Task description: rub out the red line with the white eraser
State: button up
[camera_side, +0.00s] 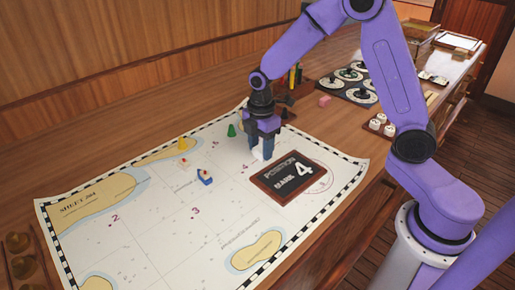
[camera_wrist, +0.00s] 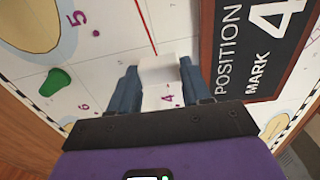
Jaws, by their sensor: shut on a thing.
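The white eraser (camera_wrist: 158,70) is held between the two fingers of my gripper (camera_wrist: 160,78) in the wrist view. In the side view, a bit of the eraser (camera_side: 257,154) shows between the fingertips of my gripper (camera_side: 263,150), low over the chart. I cannot tell whether it touches the chart. The thin red line (camera_wrist: 146,27) runs in the wrist view from the top edge down to the eraser's far edge. Any part of it under the eraser is hidden. I cannot make out the line in the side view.
A dark board (camera_side: 294,177) reading "POSITION MARK 4" lies close beside my gripper on the chart (camera_side: 150,240). A green piece (camera_side: 231,130), a yellow piece (camera_side: 183,144) and a blue toy boat (camera_side: 205,177) stand to the left. A pink block (camera_side: 324,101) lies behind. The chart's front is mostly clear.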

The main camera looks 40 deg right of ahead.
aim_at(277, 144)
jog(key=shift+d, duration=0.3)
jog(key=shift+w+d, duration=0.15)
jog(key=shift+d, duration=0.95)
jog(key=shift+d, duration=0.15)
jog(key=shift+w+d, duration=0.1)
jog(key=shift+d, duration=0.85)
jog(key=shift+d, duration=0.1)
jog(key=shift+w+d, duration=0.1)
jog(key=shift+d, duration=0.9)
jog(key=shift+d, duration=0.15)
